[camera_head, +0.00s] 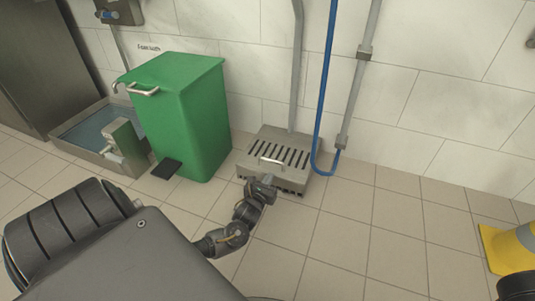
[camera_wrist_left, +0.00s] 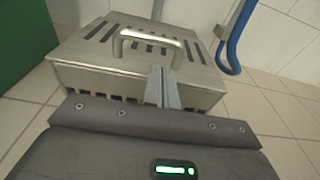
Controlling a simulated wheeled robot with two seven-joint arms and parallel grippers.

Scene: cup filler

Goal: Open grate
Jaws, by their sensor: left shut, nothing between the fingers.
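The grate (camera_head: 281,155) is a slotted metal plate on top of a low metal box on the floor against the wall. It looks closed and flat, with a raised bar handle (camera_head: 271,161) near its front edge. The handle shows large in the left wrist view (camera_wrist_left: 150,42). My left gripper (camera_head: 266,182) is shut and empty at the front of the box. In the left wrist view its fingers (camera_wrist_left: 161,76) point at the handle, just below and to the right of it. I cannot tell whether they touch it. My right gripper is not in view.
A green bin (camera_head: 184,112) with a black pedal stands left of the box. A blue hose (camera_head: 323,95) and grey pipes (camera_head: 298,65) run down the wall behind it. A yellow object (camera_head: 508,248) stands at the far right. The tiled floor between is clear.

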